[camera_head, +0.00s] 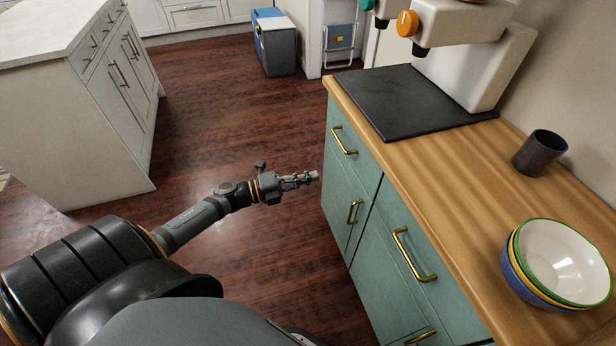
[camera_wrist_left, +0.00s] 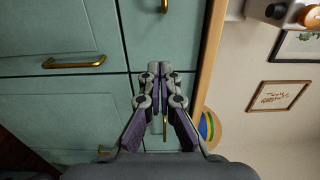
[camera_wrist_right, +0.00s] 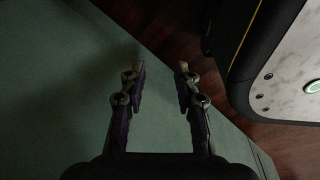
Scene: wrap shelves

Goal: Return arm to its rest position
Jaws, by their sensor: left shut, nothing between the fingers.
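My left arm reaches in from the left in the head view, and its gripper (camera_head: 302,179) is in the air over the floor, just left of the green cabinet (camera_head: 383,254). In the left wrist view the left gripper (camera_wrist_left: 160,70) has its fingertips together, with nothing between them, in front of the cabinet doors. My right gripper (camera_wrist_right: 160,70) shows only in the right wrist view. Its fingers are apart and empty, near a dark green surface. My right arm is not seen in the head view.
The wooden counter (camera_head: 425,165) holds a dark mat (camera_head: 410,100), a coffee machine (camera_head: 470,60), a dark cup (camera_head: 540,153) and stacked bowls (camera_head: 560,262). Brass handles (camera_head: 412,256) stick out from the cabinet. A white island (camera_head: 75,125) stands left. Wooden floor (camera_head: 240,110) between is clear.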

